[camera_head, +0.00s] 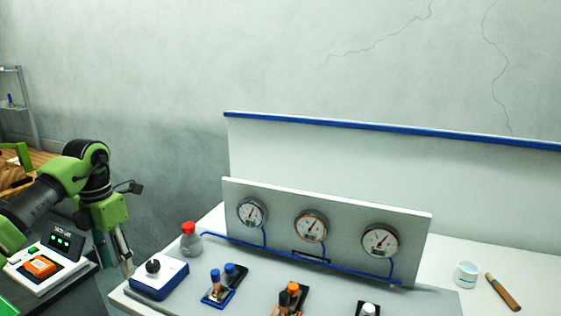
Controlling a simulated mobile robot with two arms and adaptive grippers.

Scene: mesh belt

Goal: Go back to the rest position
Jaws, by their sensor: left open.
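My left gripper (126,262) hangs pointing down at the end of my green and black left arm, at the left of the head view. It is open, and I see nothing between its fingers. It is beside the left edge of the white table (440,253), left of a blue and white box with a black knob (160,275), and looks apart from it. My right gripper is not in view.
A panel with three gauges (320,255) stands on the table. A red-capped bottle (190,238), blue-topped parts (222,285), orange-topped parts (290,297), a white cup (466,273) and a wooden-handled tool (503,292) surround it. A device with an orange part (40,267) is at far left.

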